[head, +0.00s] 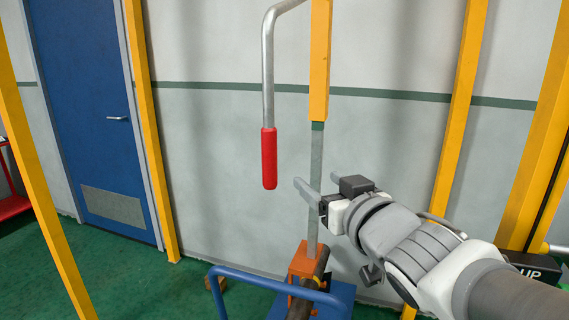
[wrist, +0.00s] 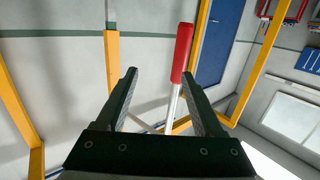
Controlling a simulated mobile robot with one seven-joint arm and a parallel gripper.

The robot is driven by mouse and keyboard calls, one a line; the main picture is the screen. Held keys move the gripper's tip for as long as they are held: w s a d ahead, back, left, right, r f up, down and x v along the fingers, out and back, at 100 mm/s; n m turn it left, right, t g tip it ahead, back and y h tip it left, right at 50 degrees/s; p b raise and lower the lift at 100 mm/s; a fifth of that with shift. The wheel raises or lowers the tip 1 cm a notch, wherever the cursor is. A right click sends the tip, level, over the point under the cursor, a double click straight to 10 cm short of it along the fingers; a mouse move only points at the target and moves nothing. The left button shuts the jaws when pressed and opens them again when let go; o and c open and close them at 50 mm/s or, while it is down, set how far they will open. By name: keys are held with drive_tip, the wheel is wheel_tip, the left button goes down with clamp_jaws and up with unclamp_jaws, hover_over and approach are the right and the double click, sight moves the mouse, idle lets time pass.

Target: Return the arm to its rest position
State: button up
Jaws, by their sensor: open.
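My gripper (head: 318,184) is open and empty at the end of my arm, which reaches in from the lower right of the head view. Its two fingers also show apart in the wrist view (wrist: 159,74). A bent metal lever with a red grip (head: 269,158) hangs to the left of the fingertips, with a visible gap between them. In the wrist view the red grip (wrist: 182,52) lies beyond the fingertips, near the right one; no contact shows. Behind the fingers stands a grey upright bar with a yellow sleeve (head: 319,70).
An orange vise block (head: 304,262) with a dark pipe (head: 309,287) sits below my gripper, beside a blue tube rail (head: 275,284). Yellow posts (head: 151,130) (head: 459,110) stand around. A blue door (head: 90,110) is at left. Green floor (head: 125,280) is open at lower left.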

drive_tip(key=s+d+f+m+g+h+p, duration=0.45)
drive_tip(key=s+d+g+h, duration=0.2)
drive_tip(key=s+d, duration=0.3)
drive_tip(key=s+a+f+g+y+p, duration=0.1)
drive_tip(key=s+a+f+g, duration=0.1)
drive_tip(key=s, duration=0.5)
drive_tip(key=shift+s+f+n+g+p, duration=0.15)
drive_tip(key=shift+f+n+g+p, duration=0.25)
drive_tip(key=shift+g, duration=0.65)
drive_tip(key=shift+f, duration=0.1)
drive_tip(key=c, duration=0.3)
drive_tip(key=shift+d, duration=0.2)
